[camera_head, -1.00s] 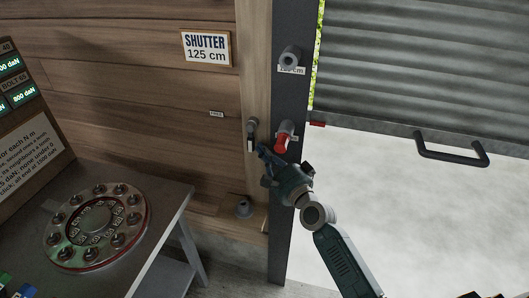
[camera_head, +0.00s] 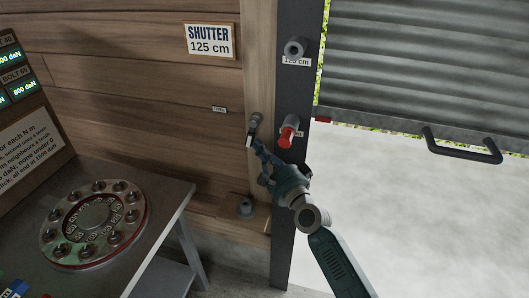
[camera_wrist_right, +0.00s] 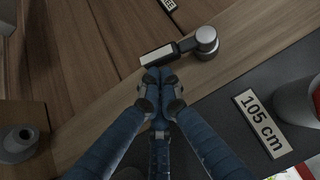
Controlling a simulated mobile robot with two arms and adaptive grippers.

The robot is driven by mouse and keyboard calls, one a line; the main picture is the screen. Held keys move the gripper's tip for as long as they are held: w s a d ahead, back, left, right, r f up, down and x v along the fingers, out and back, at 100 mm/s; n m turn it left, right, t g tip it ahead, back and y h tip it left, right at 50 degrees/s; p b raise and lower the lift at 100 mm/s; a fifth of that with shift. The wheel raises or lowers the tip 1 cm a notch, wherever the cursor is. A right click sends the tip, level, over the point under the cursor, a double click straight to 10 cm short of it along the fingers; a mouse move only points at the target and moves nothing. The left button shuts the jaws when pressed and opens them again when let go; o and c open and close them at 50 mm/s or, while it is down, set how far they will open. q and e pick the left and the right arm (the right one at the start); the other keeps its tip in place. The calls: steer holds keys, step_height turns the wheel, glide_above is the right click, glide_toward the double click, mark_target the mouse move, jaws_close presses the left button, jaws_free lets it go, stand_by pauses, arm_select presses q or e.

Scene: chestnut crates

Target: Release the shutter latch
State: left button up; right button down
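The shutter latch (camera_head: 250,138) is a small lever with a white-and-black arm on a round grey pivot, mounted on the wooden post. It hangs down from the pivot, leaning slightly left. In the right wrist view the latch arm (camera_wrist_right: 157,55) lies just ahead of my fingers. My right gripper (camera_head: 259,152) has its blue fingertips together at the lower end of the arm; they also show in the right wrist view (camera_wrist_right: 158,76). They look shut, at or touching the arm's side, not around it. The shutter (camera_head: 420,65) is grey and corrugated, partly raised. My left gripper is out of view.
A "FREE" label (camera_head: 219,110) is left of the latch. A red-collared peg (camera_head: 287,135) and an upper grey peg (camera_head: 295,47) stand on the dark rail. A grey knob (camera_head: 245,208) sits below. A table with a round bolted flange (camera_head: 143,222) is at left.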

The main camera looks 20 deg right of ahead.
mark_target(247, 145)
steer(key=shift+w+a+f, duration=0.1)
steer(key=shift+w+a, duration=0.45)
steer(key=shift+a, duration=0.25)
steer(key=shift+w+a+f, duration=0.1)
steer(key=shift+w+a, duration=0.45)
steer(key=shift+a, duration=0.25)
steer(key=shift+m+t, duration=0.5)
steer(key=shift+m, duration=0.1)
steer(key=shift+w+a+r+b, duration=0.65)
steer(key=shift+a, duration=0.3)
steer(key=shift+w+a+r+b, duration=0.6)
steer(key=shift+a+r, duration=0.05)
steer(key=shift+a, duration=0.25)
steer(key=v, duration=1.2)
steer(key=shift+a, duration=0.1)
